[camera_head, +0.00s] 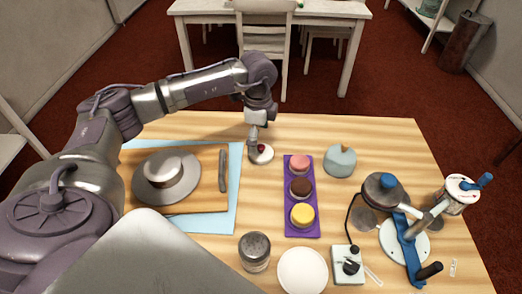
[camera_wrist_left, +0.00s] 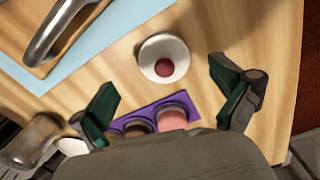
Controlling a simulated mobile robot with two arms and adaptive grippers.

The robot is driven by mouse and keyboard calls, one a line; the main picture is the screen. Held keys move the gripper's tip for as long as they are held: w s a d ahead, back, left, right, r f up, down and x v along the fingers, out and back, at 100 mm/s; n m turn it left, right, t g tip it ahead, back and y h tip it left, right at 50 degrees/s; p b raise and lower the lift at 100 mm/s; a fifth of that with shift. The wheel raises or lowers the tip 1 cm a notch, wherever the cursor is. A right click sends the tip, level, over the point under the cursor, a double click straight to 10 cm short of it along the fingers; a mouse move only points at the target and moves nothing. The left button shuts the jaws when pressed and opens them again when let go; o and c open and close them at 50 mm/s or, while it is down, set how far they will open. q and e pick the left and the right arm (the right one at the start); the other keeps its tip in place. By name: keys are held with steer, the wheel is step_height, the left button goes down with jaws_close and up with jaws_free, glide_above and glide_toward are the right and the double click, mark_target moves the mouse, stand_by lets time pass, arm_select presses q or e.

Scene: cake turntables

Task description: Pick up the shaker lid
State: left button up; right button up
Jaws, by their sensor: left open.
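A metal shaker (camera_head: 254,252) stands upright near the front of the table; its greyish top looks to be on it. A small round white piece with a dark red round middle (camera_head: 261,153) lies on the wood beyond the purple tray, and it also shows in the left wrist view (camera_wrist_left: 164,58). I cannot tell whether it is the shaker lid. My left gripper (camera_head: 257,136) hangs just over this piece. In the left wrist view, its fingers (camera_wrist_left: 168,100) are wide apart with nothing between them. My right gripper is out of view.
A purple tray (camera_head: 291,228) holds three small cakes. A blue-grey domed object (camera_head: 340,162) stands to its right. A white plate (camera_head: 302,271) lies at the front. A metal stand with a blue arm (camera_head: 405,235) and a canister (camera_head: 460,192) crowd the right. A wooden board (camera_head: 210,203) lies left.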

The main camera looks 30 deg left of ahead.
mark_target(260, 146)
arm_select(q)
steer(key=shift+w+d+f+p, duration=0.1)
steer(key=shift+f+p, duration=0.1)
steer(key=shift+f, duration=0.7)
steer(key=shift+w+f+p, duration=0.1)
steer(key=shift+f+p, duration=0.05)
steer(key=shift+f, duration=0.75)
steer(key=shift+w+d+f+p, duration=0.1)
steer(key=shift+f+p, duration=0.1)
steer(key=shift+f, duration=0.7)
steer(key=c, duration=0.8)
